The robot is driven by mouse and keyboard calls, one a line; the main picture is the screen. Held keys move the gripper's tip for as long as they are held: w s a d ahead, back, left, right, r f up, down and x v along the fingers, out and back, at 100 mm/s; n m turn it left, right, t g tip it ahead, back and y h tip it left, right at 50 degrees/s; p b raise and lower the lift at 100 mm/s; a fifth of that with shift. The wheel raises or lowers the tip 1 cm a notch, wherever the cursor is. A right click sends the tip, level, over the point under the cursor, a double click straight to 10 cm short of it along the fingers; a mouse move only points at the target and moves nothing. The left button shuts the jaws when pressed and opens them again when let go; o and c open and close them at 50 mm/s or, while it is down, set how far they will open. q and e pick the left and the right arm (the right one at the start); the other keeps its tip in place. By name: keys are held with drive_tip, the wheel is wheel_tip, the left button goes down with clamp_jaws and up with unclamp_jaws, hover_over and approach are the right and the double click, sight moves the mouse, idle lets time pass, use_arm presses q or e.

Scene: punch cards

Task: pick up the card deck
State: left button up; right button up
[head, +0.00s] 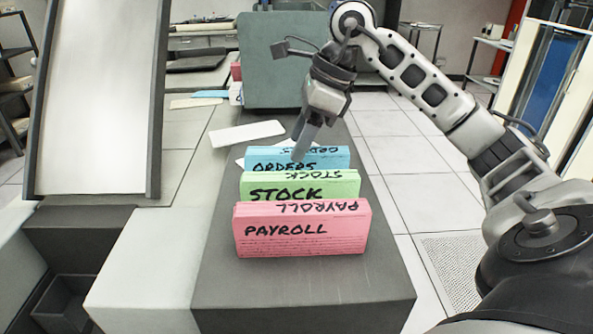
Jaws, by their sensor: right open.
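Three card decks stand upright in a row on a dark grey table (300,287). The pink deck marked PAYROLL (300,242) is nearest. The green deck marked STOCK (335,188) stands behind it, and the blue deck marked ORDERS (270,158) is farthest back. The jaws hold nothing that I can see. My left gripper is not in view.
A loose white card (247,134) lies behind the decks at the left. A grey-green box (278,62) stands at the far end of the table. A tilted white panel with a dark frame (98,95) stands at the left. The table's front is clear.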

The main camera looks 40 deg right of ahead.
sight(297, 169)
drive_tip(key=x, duration=0.3)
drive_tip(key=d+x, duration=0.1)
drive_tip(key=x, duration=0.1)
drive_tip(key=shift+w+a+f, duration=0.1)
drive_tip(key=shift+w+f, duration=0.05)
drive_tip(key=shift+f, duration=0.25)
drive_tip(key=c, duration=1)
clamp_jaws()
drive_tip(key=shift+r, duration=0.15)
